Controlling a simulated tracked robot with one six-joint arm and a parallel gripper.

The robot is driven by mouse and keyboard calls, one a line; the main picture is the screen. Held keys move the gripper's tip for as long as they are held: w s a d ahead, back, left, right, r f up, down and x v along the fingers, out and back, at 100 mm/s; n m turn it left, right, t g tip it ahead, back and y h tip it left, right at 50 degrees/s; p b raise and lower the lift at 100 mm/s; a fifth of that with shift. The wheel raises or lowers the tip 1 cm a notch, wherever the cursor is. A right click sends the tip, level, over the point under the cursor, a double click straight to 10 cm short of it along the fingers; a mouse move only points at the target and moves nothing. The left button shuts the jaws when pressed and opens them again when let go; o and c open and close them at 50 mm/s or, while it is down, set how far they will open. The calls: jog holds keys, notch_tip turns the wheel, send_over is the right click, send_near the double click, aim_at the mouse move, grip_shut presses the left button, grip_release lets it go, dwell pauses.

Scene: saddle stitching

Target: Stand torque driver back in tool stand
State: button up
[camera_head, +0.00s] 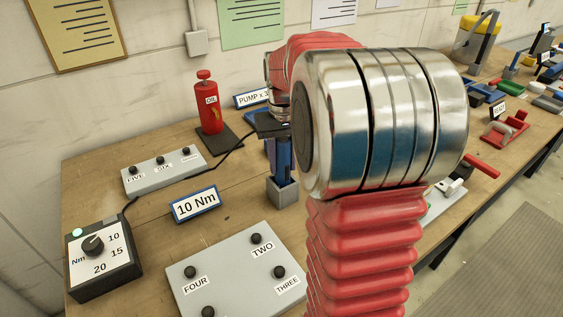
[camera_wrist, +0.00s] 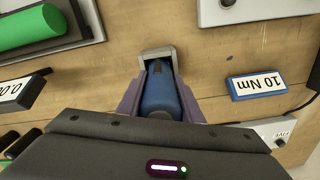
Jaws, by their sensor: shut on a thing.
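The blue torque driver (camera_wrist: 160,95) is between the two purple fingers of my gripper (camera_wrist: 161,72) in the wrist view. My gripper is shut on it. The grey tool stand (camera_wrist: 157,53) frames the driver's far end. In the head view, my gripper (camera_head: 280,150) and the driver are above the small grey tool stand (camera_head: 284,192) on the bench. The driver looks about upright there, with its lower end at the stand's opening. I cannot tell how deep it sits. My arm hides part of the gripper.
A "10 Nm" sign (camera_head: 195,204) and a button panel (camera_head: 240,275) are near the stand. A black dial box (camera_head: 103,258) has a cable running towards my gripper. Red and green parts lie to the right.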

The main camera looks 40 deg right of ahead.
aim_at(283, 139)
jog(key=shift+f, duration=0.1)
jog(key=o, duration=1.1)
jog(key=shift+f, duration=0.1)
jog(key=shift+o, duration=0.2)
notch_tip(283, 139, up, 12)
jog(key=shift+r, duration=0.1)
dwell(0.5)
